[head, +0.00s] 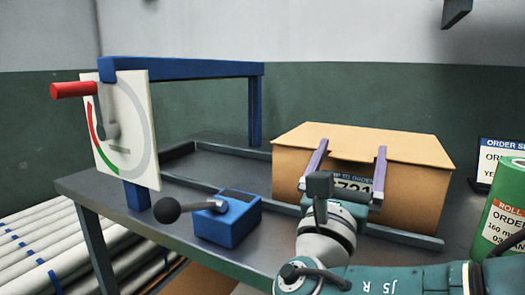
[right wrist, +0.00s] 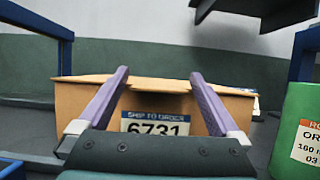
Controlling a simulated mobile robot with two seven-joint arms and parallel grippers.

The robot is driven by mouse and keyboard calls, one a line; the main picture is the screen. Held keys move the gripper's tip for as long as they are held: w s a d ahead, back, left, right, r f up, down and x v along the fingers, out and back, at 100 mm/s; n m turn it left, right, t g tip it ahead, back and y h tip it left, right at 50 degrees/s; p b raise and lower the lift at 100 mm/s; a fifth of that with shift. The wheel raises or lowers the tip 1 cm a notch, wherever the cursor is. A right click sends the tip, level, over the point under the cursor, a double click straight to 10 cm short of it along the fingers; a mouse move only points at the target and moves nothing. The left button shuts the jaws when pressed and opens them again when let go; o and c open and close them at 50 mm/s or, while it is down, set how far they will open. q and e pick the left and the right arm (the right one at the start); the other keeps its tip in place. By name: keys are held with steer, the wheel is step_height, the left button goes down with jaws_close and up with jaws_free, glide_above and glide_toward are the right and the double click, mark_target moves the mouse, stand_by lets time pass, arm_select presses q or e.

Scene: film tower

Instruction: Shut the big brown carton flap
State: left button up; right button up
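The big brown carton (head: 412,196) stands on the grey table, with a "ship to order" label on its front. Its flap (head: 375,142) lies across the top, close to level. A dark gap or shadow shows under the flap's front edge between my fingers, also in the right wrist view (right wrist: 160,83); I cannot tell whether the flap is fully flush. My right gripper (head: 351,149) is open, its two purple fingers spread and empty, at the carton's front near the flap edge. Whether the fingers touch the carton is unclear. My left gripper is not in view.
A blue box with a black-knobbed lever (head: 228,218) stands on the table left of the carton. A dial panel with a red handle (head: 128,130) and blue frame stands further left. A green roll (head: 500,205) is at right. White rolls (head: 35,240) lie below left.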

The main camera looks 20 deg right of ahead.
steer(key=v, duration=0.9)
steer(key=shift+s+a+f+b, duration=0.1)
steer(key=shift+a+b, duration=0.05)
steer(key=shift+b, duration=0.2)
steer(key=shift+s+a, duration=0.15)
steer(key=shift+s, duration=0.05)
